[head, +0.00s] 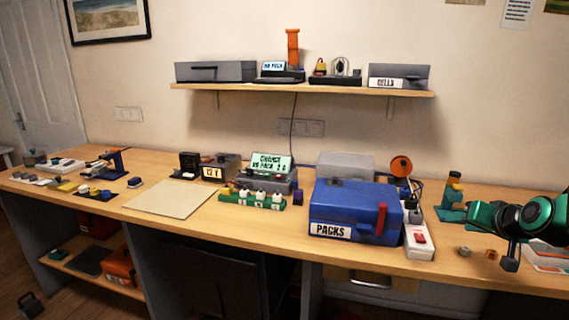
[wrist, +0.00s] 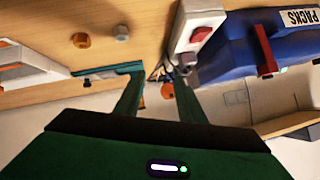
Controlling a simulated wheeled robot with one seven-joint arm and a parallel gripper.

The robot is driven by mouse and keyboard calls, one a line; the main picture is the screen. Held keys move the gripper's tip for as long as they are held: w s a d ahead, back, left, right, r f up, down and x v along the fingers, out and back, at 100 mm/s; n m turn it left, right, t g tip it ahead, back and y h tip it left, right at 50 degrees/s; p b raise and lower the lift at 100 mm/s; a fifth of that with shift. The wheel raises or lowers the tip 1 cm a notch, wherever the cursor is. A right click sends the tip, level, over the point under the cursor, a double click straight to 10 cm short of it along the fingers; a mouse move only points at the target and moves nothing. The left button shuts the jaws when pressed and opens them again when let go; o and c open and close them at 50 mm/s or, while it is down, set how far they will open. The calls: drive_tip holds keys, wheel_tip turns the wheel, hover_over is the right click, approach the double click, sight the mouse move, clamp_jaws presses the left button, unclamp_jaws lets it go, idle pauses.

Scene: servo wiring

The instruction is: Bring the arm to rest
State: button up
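My arm (head: 530,218) is at the right edge of the head view, above the right end of the bench. It looks dark with green rings and is bent. In the wrist view my gripper (wrist: 157,82) has two green fingers set apart, with a gap between them and nothing held. The fingertips seem clear of the bench and its things. In the head view the fingers are hard to make out against the arm.
The blue PACKS box (head: 350,212) and a white power strip (head: 418,240) with a red switch stand left of my arm. A green stand (head: 452,208) is close by. An orange nut (head: 491,254) and a grey one (head: 464,251) lie near the front edge. A shelf (head: 300,90) hangs above.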

drive_tip(key=s+a+f+g, duration=0.1)
drive_tip(key=s+a+g, duration=0.1)
drive_tip(key=s, duration=0.8)
drive_tip(key=s+a+f+g, duration=0.1)
drive_tip(key=s+g, duration=0.4)
drive_tip(key=s, duration=0.6)
drive_tip(key=s+a+f+m+g+y, duration=0.1)
drive_tip(key=s+a+g, duration=0.2)
drive_tip(key=s, duration=0.8)
drive_tip(key=shift+f+g, duration=0.4)
drive_tip(key=shift+g, duration=0.2)
